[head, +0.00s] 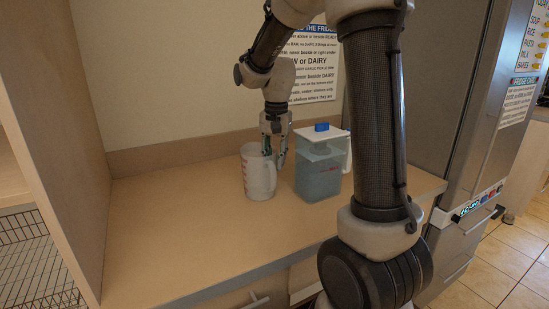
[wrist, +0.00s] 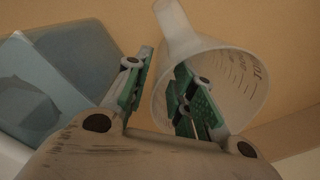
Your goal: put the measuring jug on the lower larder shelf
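The measuring jug (head: 258,178) is a whitish cup with red markings, upright on the wooden counter (head: 190,240). Its handle is on the right in the head view. In the wrist view the jug (wrist: 245,85) shows its open mouth, printed scale and handle. My gripper (head: 274,155) points down at the jug's right side. In the wrist view my gripper (wrist: 164,68) has its fingers apart, one across the jug's mouth and the other outside, towards the pitcher. Contact with the jug cannot be told. I cannot tell which surface is the lower larder shelf.
A blue-grey pitcher (head: 318,175) with a white lid and blue knob stands close right of the jug; it also shows in the wrist view (wrist: 70,65). A wooden side panel (head: 50,120) borders the counter, with a wire rack (head: 35,262) beyond. The front-left counter is clear.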

